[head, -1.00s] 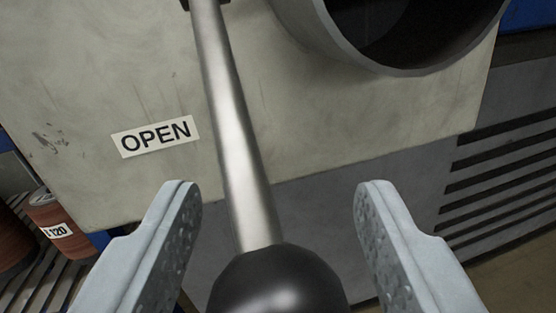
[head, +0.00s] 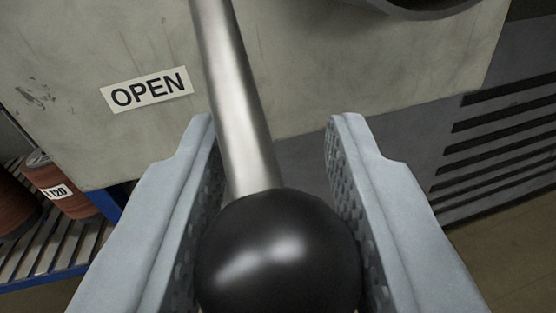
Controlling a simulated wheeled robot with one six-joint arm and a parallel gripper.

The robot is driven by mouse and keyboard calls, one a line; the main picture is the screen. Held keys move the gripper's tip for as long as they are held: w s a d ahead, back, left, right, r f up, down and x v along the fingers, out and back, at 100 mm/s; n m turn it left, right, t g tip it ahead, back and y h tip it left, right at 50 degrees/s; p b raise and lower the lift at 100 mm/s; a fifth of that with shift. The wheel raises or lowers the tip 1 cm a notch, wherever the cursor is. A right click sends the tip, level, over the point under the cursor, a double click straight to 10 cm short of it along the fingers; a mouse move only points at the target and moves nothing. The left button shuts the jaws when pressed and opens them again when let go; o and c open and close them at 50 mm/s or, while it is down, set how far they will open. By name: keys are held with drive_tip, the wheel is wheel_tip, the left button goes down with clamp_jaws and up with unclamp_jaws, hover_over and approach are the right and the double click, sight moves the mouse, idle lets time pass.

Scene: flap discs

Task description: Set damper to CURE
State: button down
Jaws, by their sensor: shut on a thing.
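The damper lever shows in the head view as a steel rod (head: 238,100) that runs down from the top edge to a black ball knob (head: 278,250). My gripper (head: 272,122) has its two grey fingers on either side of the knob and is shut on it. A label reading OPEN (head: 147,90) is on the beige panel (head: 100,40) left of the rod. No CURE label is in view. The lever's pivot is out of view.
A round duct opening (head: 420,8) is cut off at the top right. A grey vented panel (head: 500,130) stands at the right. At the left, reddish-brown disc stacks (head: 60,185), one labelled 120, sit on a slatted rack (head: 50,245) with a blue frame.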

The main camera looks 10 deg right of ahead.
sight(287, 204)
drive_tip(key=shift+s+r+n+g, duration=0.15)
drive_tip(key=shift+s+r+g, duration=0.3)
drive_tip(key=shift+r+g, duration=0.25)
drive_tip(key=shift+s+r+n+g, duration=0.15)
drive_tip(key=shift+s+r+g, duration=0.25)
drive_tip(key=shift+r+g, duration=0.3)
drive_tip(key=shift+s+r, duration=0.25)
drive_tip(key=shift+r, duration=0.7)
drive_tip(key=shift+s+r, duration=0.25)
drive_tip(key=shift+r, duration=0.7)
drive_tip(key=shift+w+r, duration=0.1)
drive_tip(key=shift+r, duration=1.8)
drive_tip(key=c, duration=1.1)
unclamp_jaws()
drive_tip(key=shift+d, duration=0.25)
drive_tip(key=shift+a, duration=0.1)
